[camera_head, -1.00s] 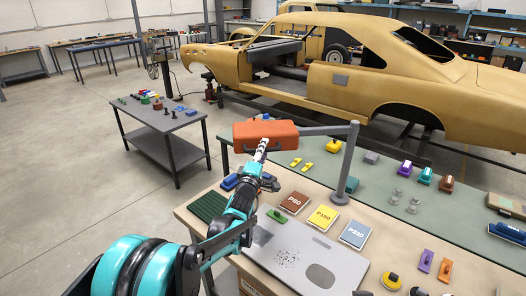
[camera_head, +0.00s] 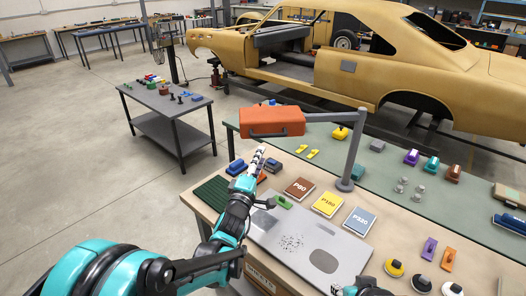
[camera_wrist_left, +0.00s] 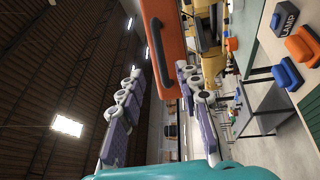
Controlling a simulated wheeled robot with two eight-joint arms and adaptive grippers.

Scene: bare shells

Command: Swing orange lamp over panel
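The orange lamp (camera_head: 272,117) hangs from a grey arm on a post (camera_head: 352,155) at the bench. Its dark handle bar (camera_head: 268,133) faces me and shows large in the left wrist view (camera_wrist_left: 160,55). My left gripper (camera_head: 259,152) is just below the lamp, apart from the handle. Its two fingers stand apart in the wrist view (camera_wrist_left: 160,78), with nothing held. Only a bit of my right gripper (camera_head: 365,288) shows at the bottom edge.
Sanding blocks (camera_head: 238,167), a green mat (camera_head: 212,192) and P80 (camera_head: 299,188), P180 (camera_head: 327,204) and P320 (camera_head: 358,221) packs lie around the panel. A yellow car shell (camera_head: 370,60) stands behind. A grey side table (camera_head: 165,104) is at left.

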